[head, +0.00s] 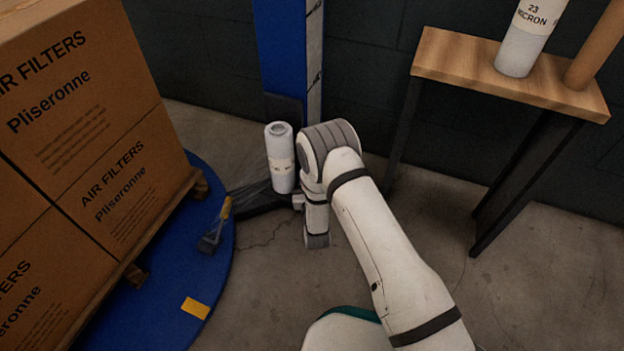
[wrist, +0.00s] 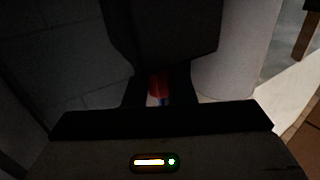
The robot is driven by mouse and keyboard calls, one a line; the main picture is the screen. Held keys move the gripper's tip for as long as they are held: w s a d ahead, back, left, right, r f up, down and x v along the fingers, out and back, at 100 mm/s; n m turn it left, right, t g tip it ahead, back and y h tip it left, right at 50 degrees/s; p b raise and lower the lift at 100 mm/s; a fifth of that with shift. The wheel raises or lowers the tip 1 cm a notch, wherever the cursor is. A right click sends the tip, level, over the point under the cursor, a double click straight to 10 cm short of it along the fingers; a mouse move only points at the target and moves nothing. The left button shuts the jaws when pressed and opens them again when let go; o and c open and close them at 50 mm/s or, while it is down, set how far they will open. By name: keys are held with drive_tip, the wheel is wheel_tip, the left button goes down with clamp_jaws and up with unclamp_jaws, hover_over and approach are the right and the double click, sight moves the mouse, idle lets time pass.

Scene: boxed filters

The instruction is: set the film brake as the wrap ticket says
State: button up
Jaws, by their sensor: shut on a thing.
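A white film roll (head: 280,165) stands upright at the blue mast (head: 279,50), on a dark carriage low down. A pale cylinder, likely this roll, also shows at the right of the wrist view (wrist: 235,50). In the wrist view my gripper (wrist: 158,92) is shut on a small red part with some blue, likely the film brake's knob (wrist: 158,84), under a dark block (wrist: 165,35). Its setting cannot be read. In the head view my wrist is beside the roll's lower end and the fingers are hard to make out. No wrap ticket can be made out.
Boxed air filters (head: 95,130) stand on a wooden pallet (head: 135,272) on a blue turntable (head: 215,275) at left. A wooden-topped table (head: 450,58) at right holds a "23 micron" roll (head: 520,50) and a brown tube (head: 597,45).

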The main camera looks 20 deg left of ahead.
drive_tip(key=m+t+h, duration=0.1)
drive_tip(key=m+h, duration=0.2)
drive_tip(key=h, duration=0.1)
drive_tip(key=shift+a+h, duration=0.15)
drive_tip(key=shift+h, duration=0.25)
drive_tip(key=shift+m+h, duration=2.1)
drive_tip(key=shift+h, duration=1)
drive_tip(key=shift+m+h, duration=0.3)
drive_tip(key=o, duration=0.9)
drive_tip(key=p+v, duration=0.2)
drive_tip(key=v, duration=0.5)
drive_tip(key=shift+s+f+p, duration=0.1)
drive_tip(key=shift+s+p, duration=0.25)
drive_tip(key=shift+s, duration=0.05)
